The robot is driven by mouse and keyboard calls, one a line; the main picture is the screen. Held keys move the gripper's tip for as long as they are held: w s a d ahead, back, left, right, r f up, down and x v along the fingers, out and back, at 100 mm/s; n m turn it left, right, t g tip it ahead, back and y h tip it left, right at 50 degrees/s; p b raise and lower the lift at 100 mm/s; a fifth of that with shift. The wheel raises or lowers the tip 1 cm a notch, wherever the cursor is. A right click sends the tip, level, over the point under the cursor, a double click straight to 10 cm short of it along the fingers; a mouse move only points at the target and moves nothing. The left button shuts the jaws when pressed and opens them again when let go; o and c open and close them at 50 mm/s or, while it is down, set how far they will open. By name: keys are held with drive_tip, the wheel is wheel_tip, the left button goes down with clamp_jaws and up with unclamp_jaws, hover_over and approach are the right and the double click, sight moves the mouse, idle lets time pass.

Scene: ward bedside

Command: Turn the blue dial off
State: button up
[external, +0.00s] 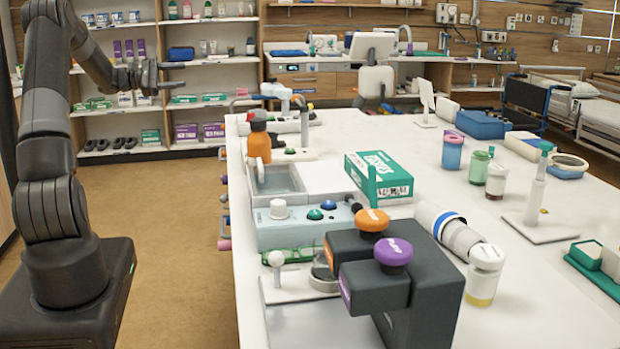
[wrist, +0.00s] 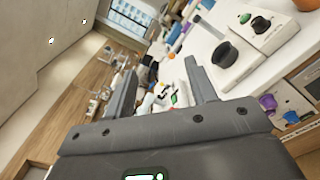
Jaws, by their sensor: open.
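The light-blue control box (external: 300,225) stands on the white table, near its left edge. Which way the blue knob is turned is too small to tell. My gripper (external: 178,75) is open and empty, raised in the air to the upper left, well apart from the box. In the wrist view its two fingers (wrist: 162,85) stand wide apart with nothing between them.
A dispenser with orange (external: 372,220) and purple (external: 393,252) knobs stands in front of the box. A green-and-white carton (external: 380,178) is behind it, and an orange bottle (external: 259,140) stands at the table's far left. The floor (external: 170,200) between my base and the table is clear.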

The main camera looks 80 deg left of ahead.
wheel_tip(320, 180, down, 50)
drive_tip(key=f, duration=0.1)
drive_tip(key=w, duration=1.1)
drive_tip(key=shift+w+r, duration=0.2)
drive_tip(key=shift+w, duration=0.1)
drive_tip(key=shift+d, duration=0.1)
drive_tip(key=c, duration=1)
